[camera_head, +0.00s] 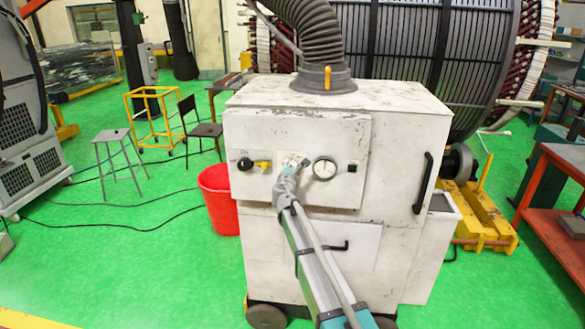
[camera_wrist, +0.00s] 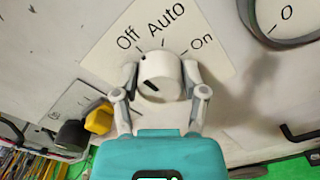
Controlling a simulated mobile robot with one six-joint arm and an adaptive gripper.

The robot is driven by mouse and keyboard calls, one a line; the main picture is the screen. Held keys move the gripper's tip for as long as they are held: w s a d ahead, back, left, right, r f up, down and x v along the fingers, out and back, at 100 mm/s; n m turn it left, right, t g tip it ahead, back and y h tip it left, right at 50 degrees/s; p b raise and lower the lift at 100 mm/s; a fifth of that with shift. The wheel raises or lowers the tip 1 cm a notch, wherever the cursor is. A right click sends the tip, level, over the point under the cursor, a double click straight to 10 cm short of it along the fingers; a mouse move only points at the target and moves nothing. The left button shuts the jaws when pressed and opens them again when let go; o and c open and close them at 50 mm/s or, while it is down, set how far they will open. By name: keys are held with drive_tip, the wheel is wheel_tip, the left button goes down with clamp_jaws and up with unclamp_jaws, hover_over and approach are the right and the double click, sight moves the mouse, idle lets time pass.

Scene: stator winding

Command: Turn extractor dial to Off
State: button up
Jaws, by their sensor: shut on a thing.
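The extractor dial (camera_wrist: 160,75) is a pale round knob on a white label plate (camera_wrist: 215,75) marked Off, Auto and On, in the wrist view. Off is at the upper left, Auto at the top and On at the upper right. My gripper (camera_wrist: 160,88) is shut on the dial, one finger on each side. In the head view my gripper (camera_head: 291,163) reaches the extractor's front panel and mostly hides the dial.
The white extractor cabinet (camera_head: 400,104) carries a round gauge (camera_head: 324,168) right of the dial. A black knob (camera_head: 245,164) and a yellow one (camera_head: 263,165) sit left of it. A red bucket (camera_head: 219,200) stands at left.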

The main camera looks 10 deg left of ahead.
drive_tip(key=o, duration=1.1)
drive_tip(key=shift+o, duration=0.2)
drive_tip(key=shift+s, duration=0.1)
drive_tip(key=s, duration=1.1)
drive_tip(key=shift+s+a, duration=0.2)
drive_tip(key=shift+s, duration=0.2)
drive_tip(key=shift+d, duration=0.1)
